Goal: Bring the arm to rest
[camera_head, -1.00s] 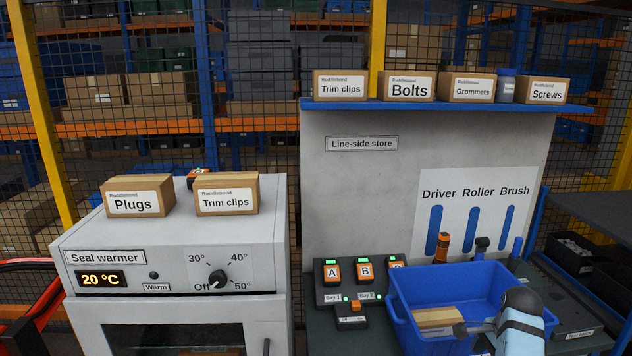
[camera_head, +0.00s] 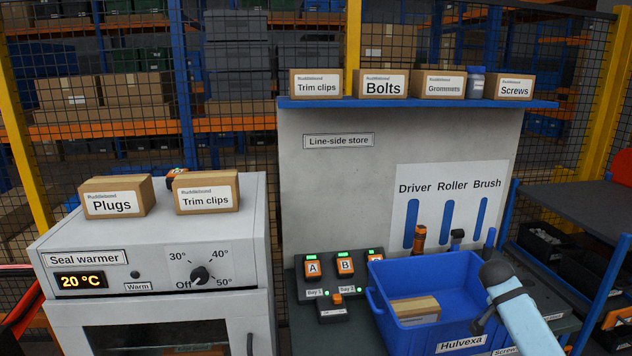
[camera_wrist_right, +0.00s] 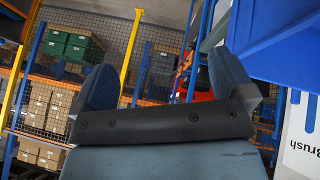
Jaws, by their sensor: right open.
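My right arm shows as a light blue link (camera_head: 532,325) with a dark grey rounded end, at the lower right of the head view. It passes in front of the right side of the blue bin. In the wrist view my right gripper (camera_wrist_right: 162,78) has its two dark blue-grey fingers wide apart, with nothing between them. My left gripper is not in view.
The blue bin (camera_head: 408,281) holds a cardboard box (camera_head: 414,308). The seal warmer (camera_head: 160,250) stands left with two boxes on top. A blue shelf (camera_head: 420,103) carries several boxes. A dark grey surface (camera_head: 575,200) on blue posts is at the right.

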